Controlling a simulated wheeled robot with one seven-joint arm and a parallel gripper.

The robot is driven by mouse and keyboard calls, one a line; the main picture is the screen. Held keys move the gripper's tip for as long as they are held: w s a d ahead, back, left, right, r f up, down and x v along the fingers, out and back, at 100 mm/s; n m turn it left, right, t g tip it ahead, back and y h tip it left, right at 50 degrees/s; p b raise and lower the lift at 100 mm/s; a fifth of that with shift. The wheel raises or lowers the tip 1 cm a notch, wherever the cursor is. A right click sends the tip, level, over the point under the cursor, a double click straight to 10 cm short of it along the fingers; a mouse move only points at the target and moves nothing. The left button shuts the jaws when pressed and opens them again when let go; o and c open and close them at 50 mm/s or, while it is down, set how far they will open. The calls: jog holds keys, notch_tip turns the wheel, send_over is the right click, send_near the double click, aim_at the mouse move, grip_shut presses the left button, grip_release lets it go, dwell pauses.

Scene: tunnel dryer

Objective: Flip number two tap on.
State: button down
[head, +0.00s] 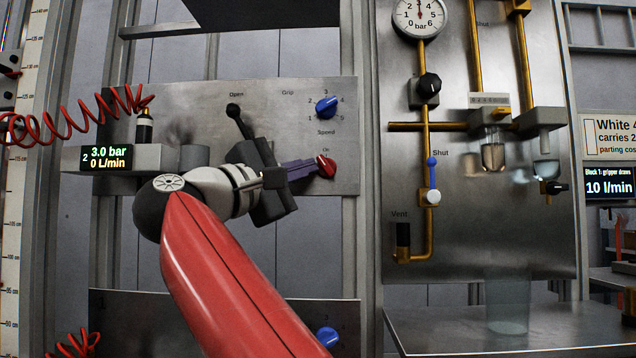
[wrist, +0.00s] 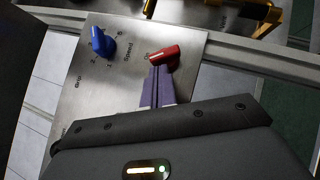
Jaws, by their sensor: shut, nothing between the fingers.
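The upper panel (head: 260,100) beside a small display (head: 106,158) reading "2", 3.0 bar and 0 L/min carries a red tap handle (head: 327,167) under the label "On". In the wrist view the red handle (wrist: 164,57) lies slanted, a pale line along it. My gripper (head: 314,167) has its purple fingers shut together, with nothing between them. Its tips are right at the left side of the red handle; I cannot tell whether they touch. In the wrist view the fingers (wrist: 157,72) end just below the handle.
A blue speed knob (head: 327,107) sits above the red handle, and a black lever (head: 238,118) marked "Open" stands to the left. A lower panel has another blue knob (head: 327,337). A board (head: 470,200) with brass pipes and a gauge (head: 419,17) is to the right.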

jog(key=shift+r+m+g+p, duration=0.25)
jog(key=shift+m+g+p, duration=0.15)
jog(key=shift+m, duration=0.2)
jog(key=shift+d+r+p, duration=0.15)
jog(key=shift+r+p, duration=0.55)
dwell(0.6)
jog(key=b+v, duration=0.1)
jog(key=v, duration=0.7)
dwell(0.5)
